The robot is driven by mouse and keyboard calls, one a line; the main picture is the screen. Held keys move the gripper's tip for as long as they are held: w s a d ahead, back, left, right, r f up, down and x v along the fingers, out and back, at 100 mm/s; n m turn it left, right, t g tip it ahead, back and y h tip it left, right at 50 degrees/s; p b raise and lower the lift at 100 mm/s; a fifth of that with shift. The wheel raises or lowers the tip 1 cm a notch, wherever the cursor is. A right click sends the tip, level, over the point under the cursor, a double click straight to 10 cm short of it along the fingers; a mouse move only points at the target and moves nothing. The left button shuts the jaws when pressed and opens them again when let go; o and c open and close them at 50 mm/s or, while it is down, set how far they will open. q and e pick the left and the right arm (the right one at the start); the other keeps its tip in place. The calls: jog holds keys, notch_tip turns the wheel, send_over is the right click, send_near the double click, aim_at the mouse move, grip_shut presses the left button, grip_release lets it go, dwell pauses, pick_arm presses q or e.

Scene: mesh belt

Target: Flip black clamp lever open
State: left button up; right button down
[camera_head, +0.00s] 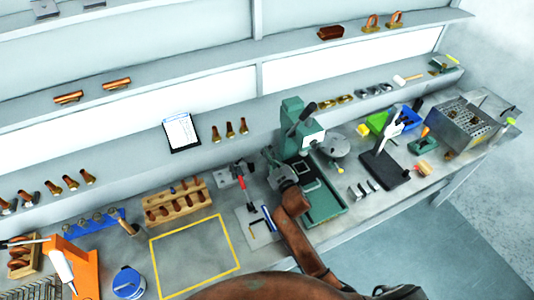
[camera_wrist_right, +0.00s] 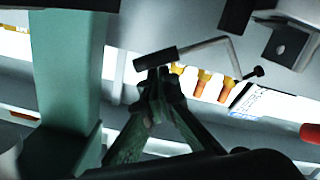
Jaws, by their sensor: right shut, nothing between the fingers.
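The black clamp lever (camera_wrist_right: 162,58) shows in the right wrist view as a dark cylindrical grip on a bent grey rod. It lies just past my right gripper's fingertips (camera_wrist_right: 157,76), and I cannot tell whether they touch it. In the head view my right gripper (camera_head: 270,157) is shut and empty, just left of the green machine (camera_head: 291,122). There I cannot pick out the black lever clearly from the gripper. My left gripper is not in view.
A red-handled clamp (camera_head: 242,184) stands just left of my right gripper. A wooden block with pegs (camera_head: 174,206) and a yellow-outlined area (camera_head: 195,258), which is clear, lie further left. A black-based stand (camera_head: 384,168) is to the right. A clipboard (camera_head: 181,133) leans behind.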

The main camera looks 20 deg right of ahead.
jog(key=s+a+r+p, duration=0.1)
jog(key=s+r+p, duration=0.1)
jog(key=s, duration=0.9)
jog(key=shift+r+p, duration=0.35)
jog(key=shift+r, duration=0.5)
